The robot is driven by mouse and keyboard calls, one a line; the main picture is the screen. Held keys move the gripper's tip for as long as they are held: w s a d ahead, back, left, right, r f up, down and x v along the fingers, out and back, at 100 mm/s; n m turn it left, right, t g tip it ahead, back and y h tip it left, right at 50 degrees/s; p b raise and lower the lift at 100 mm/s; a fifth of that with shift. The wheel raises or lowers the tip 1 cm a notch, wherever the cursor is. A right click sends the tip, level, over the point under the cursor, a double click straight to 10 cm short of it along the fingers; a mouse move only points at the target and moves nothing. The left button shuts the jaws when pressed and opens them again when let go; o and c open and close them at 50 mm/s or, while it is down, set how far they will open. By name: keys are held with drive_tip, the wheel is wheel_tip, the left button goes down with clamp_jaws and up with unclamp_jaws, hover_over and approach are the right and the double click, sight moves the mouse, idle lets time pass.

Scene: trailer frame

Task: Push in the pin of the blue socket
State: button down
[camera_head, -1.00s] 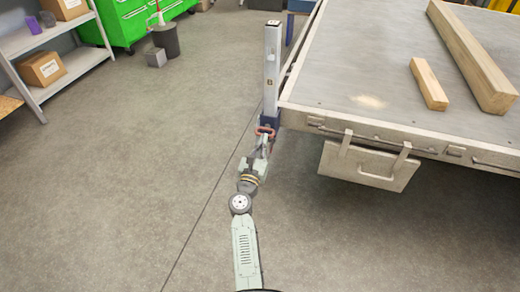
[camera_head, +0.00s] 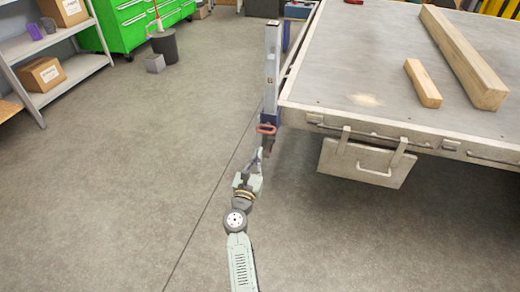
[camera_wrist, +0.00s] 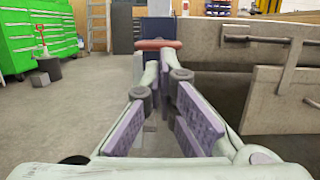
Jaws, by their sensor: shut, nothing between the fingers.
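The blue socket (camera_head: 269,118) is at the trailer's near left corner, around the foot of a grey upright post (camera_head: 272,72). Its pin has a red handle (camera_head: 266,129) on the near side. In the wrist view the red handle (camera_wrist: 157,44) lies level across the dark blue socket (camera_wrist: 157,28), just beyond my fingertips. My gripper (camera_wrist: 160,62) is shut and empty, its purple-padded fingers pointing at the handle. In the head view my gripper (camera_head: 261,153) is just below and in front of the handle. The pin's shaft is hidden, so I cannot tell its depth.
The trailer bed (camera_head: 340,80) carries a long beam (camera_head: 460,55) and a short wooden block (camera_head: 423,83). A hanging plate (camera_head: 365,163) sticks out under its near edge. A shelf, green cabinet (camera_head: 125,22) and bin stand far left. The floor between is clear.

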drive_tip(key=b+v, duration=0.1)
drive_tip(key=v, duration=0.5)
drive_tip(key=shift+f, duration=0.15)
